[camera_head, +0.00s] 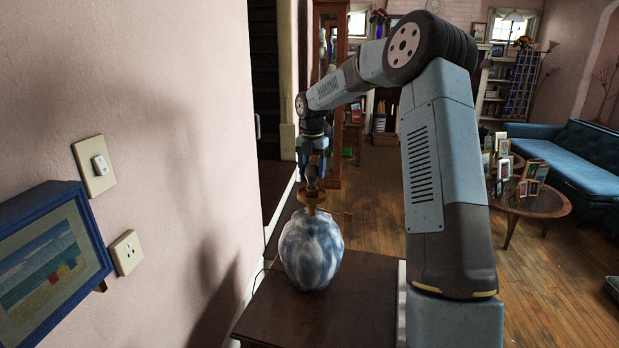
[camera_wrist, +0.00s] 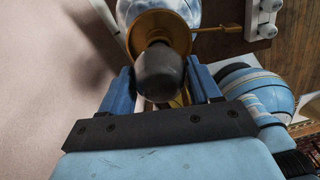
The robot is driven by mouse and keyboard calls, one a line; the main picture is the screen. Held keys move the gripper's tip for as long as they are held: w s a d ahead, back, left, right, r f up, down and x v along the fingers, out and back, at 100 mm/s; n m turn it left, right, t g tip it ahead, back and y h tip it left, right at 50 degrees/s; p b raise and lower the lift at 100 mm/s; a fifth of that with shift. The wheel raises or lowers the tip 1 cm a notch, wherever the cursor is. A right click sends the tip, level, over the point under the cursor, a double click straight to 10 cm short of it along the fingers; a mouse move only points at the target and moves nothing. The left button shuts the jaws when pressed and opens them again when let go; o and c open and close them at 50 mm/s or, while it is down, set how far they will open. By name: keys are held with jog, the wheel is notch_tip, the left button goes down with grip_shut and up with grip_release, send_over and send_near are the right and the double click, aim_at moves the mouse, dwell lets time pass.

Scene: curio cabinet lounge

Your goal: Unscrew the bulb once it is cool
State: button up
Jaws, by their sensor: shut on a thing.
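A table lamp with a rounded blue-and-white ceramic body (camera_head: 311,252) stands upright on a dark wooden table (camera_head: 330,318). A brass socket (camera_wrist: 178,22) tops it; in the head view the brass fitting (camera_head: 312,197) shows just below my gripper (camera_head: 312,180). The bulb (camera_wrist: 160,75) looks dark grey and unlit, its neck in the brass socket. My gripper (camera_wrist: 161,84) points down over the lamp, its two blue fingers shut on the bulb from either side. In the head view the fingers hide the bulb.
A pink wall (camera_head: 180,110) with a light switch (camera_head: 94,165), an outlet (camera_head: 127,252) and a blue-framed picture (camera_head: 52,250) stands close on the left. A thin brass rod (camera_wrist: 218,29) sticks out sideways from the socket. Open wooden floor lies beyond the table.

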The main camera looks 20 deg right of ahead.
jog(key=n, duration=0.4)
jog(key=shift+s+d, duration=0.1)
jog(key=n, duration=0.3)
jog(key=shift+n, duration=0.3)
jog(key=o, duration=1.3)
jog(key=shift+c, duration=0.2)
jog(key=shift+w, duration=0.3)
jog(key=shift+a, duration=0.2)
